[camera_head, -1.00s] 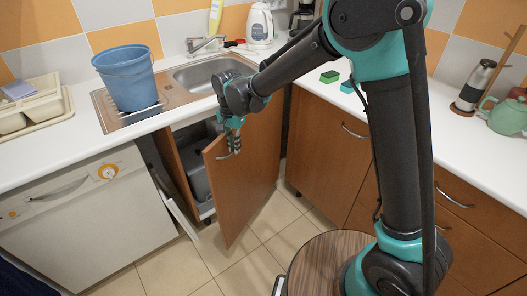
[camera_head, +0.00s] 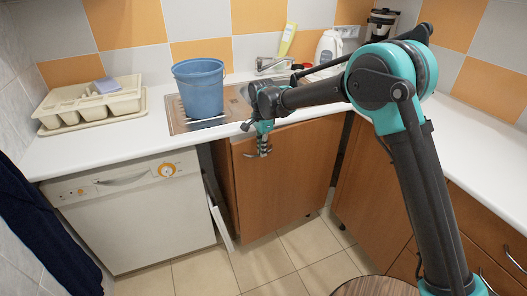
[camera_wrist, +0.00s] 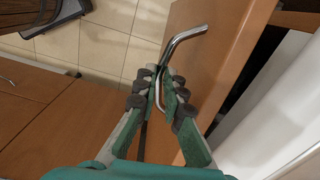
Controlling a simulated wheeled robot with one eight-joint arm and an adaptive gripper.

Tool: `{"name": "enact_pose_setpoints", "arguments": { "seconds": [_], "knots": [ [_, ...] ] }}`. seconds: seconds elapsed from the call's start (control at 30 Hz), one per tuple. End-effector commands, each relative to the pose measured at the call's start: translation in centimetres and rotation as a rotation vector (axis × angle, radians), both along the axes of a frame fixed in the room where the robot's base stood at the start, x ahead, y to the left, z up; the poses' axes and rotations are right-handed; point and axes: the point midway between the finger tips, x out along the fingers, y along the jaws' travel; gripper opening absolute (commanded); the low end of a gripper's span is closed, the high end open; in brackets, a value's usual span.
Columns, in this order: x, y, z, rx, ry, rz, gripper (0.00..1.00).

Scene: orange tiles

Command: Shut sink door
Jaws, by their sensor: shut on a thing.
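My gripper (camera_head: 262,146) is at the upper left of the door's front. In the wrist view the fingers (camera_wrist: 158,92) are closed around the lower part of the handle.
A white dishwasher (camera_head: 130,215) stands left of the door. A blue bucket (camera_head: 199,90) sits on the sink's drainboard (camera_head: 176,112). A white panel (camera_head: 221,222) leans out beside the gap.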

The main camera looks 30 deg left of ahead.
Motion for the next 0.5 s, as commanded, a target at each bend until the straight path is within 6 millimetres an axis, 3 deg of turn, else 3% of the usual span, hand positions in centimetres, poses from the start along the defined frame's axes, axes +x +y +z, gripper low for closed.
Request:
{"name": "enact_pose_setpoints", "arguments": {
  "seconds": [0.17, 0.2, 0.27, 0.5],
  "knots": [
    [0.23, -0.15, 0.01, -0.002, -0.003, -0.001, 0.00],
    [0.23, -0.15, 0.02, -0.002, -0.003, -0.001, 0.13],
    [0.21, -0.14, 0.02, -0.001, -0.003, -0.001, 0.17],
    [0.10, -0.10, 0.01, -0.001, -0.002, 0.000, 0.17]
  ]
}}
